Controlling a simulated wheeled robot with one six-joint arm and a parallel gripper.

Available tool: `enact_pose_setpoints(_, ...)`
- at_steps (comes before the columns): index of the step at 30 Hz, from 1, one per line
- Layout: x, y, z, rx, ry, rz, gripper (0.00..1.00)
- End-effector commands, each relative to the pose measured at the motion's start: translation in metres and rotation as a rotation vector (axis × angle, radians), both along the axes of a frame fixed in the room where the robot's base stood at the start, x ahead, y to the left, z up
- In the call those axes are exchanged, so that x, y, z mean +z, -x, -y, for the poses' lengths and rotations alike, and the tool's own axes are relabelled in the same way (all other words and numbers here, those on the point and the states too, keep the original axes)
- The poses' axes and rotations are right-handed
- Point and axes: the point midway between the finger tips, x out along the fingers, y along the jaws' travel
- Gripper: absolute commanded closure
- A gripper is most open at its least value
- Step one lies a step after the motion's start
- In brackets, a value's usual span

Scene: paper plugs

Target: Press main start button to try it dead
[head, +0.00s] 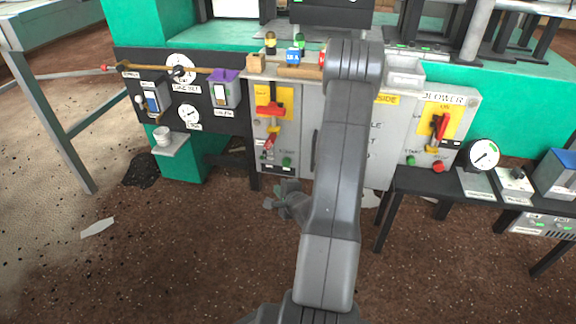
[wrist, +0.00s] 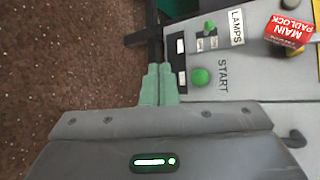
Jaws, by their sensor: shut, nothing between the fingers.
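The main start button (wrist: 200,77) is a round green button on a grey panel, beside the word START in the wrist view. It also shows low on the left grey panel in the head view (head: 287,161). My gripper (wrist: 158,72) is shut and empty, its green fingertips together. In the wrist view the tips are left of the button, by the panel's edge, with a gap in the picture; their depth to the panel is unclear. In the head view my gripper (head: 272,203) is below the panel. A red MAIN PADLOCK (wrist: 290,28) hangs on the panel.
A red lever (head: 270,108) is above the padlock. The blower panel (head: 425,105) on the right has its own green button (head: 411,160) and red button (head: 438,167). A black table (head: 425,183) with a gauge (head: 482,155) stands right. The floor at front left is mostly clear.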

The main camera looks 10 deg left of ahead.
Motion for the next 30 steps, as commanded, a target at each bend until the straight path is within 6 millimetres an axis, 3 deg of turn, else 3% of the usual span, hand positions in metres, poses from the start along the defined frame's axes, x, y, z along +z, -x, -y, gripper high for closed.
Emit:
enact_pose_setpoints(8,0.003,-0.013,0.0,0.0,0.0,0.001,1.0)
enact_pose_setpoints(21,0.0,-0.072,0.002,0.001,-0.001,0.004,1.0)
enact_pose_setpoints(30,0.0,-0.088,0.003,0.0,-0.001,-0.001,1.0)
